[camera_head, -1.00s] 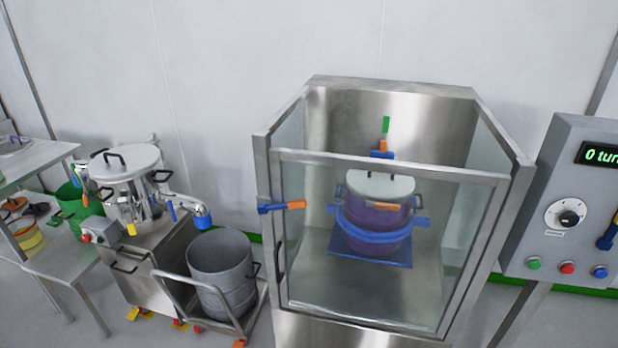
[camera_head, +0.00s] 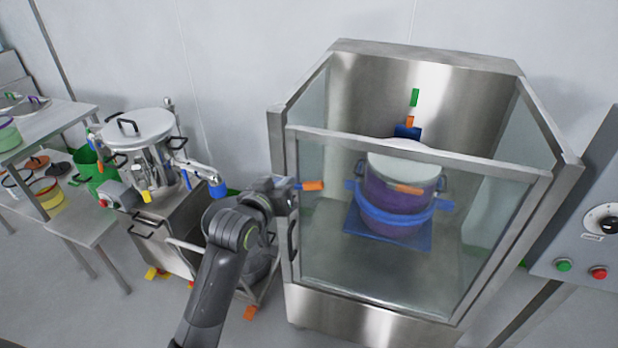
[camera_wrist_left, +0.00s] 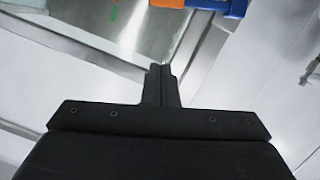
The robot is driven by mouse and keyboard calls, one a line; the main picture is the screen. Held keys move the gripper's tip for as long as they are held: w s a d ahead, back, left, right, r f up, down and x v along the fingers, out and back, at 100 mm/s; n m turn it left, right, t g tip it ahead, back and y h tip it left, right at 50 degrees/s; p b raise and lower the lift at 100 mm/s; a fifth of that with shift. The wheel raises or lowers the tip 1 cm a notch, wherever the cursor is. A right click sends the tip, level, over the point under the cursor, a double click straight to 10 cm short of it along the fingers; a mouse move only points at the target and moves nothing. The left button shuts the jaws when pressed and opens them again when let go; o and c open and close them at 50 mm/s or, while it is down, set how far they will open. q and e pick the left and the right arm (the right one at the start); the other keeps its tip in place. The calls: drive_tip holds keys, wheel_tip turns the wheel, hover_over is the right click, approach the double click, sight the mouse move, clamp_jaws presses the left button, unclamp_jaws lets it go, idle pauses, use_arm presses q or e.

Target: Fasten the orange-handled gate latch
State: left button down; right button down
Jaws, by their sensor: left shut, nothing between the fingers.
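The gate latch's orange handle (camera_head: 313,186) sticks out sideways to the right, at the left post of the glass-fronted cabinet. In the left wrist view the orange handle (camera_wrist_left: 167,3) and its blue body (camera_wrist_left: 222,6) show only in part, cut by the top edge. The gate (camera_head: 375,250), a glass panel in a steel frame, stands across the cabinet front and looks closed. My left gripper (camera_head: 288,193) is beside the latch, partly hiding its left part. In the left wrist view its fingers (camera_wrist_left: 158,72) are together and empty, apart from the latch. My right gripper is not in view.
Inside the cabinet a purple drum (camera_head: 400,190) with a pale lid sits in a blue holder. A grey bin (camera_head: 262,262) on a trolley stands behind my left arm. A steel machine (camera_head: 150,225) is further left, a control panel (camera_head: 590,225) at the right.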

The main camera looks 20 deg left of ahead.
use_arm(q)
drive_tip(key=w, duration=0.1)
drive_tip(key=p, duration=0.2)
hover_over(297, 186)
drive_tip(key=s+d, duration=0.2)
wheel_tip(297, 186, down, 2)
drive_tip(key=shift+s+d, duration=0.15)
drive_tip(key=f, duration=0.1)
drive_tip(key=d+f+p, duration=0.1)
drive_tip(key=f, duration=0.1)
drive_tip(key=shift+w, duration=0.2)
drive_tip(key=shift+s+d+f+p, duration=0.1)
drive_tip(key=shift+d+f+p, duration=0.15)
drive_tip(key=shift+f, duration=0.25)
drive_tip(key=shift+f, duration=0.15)
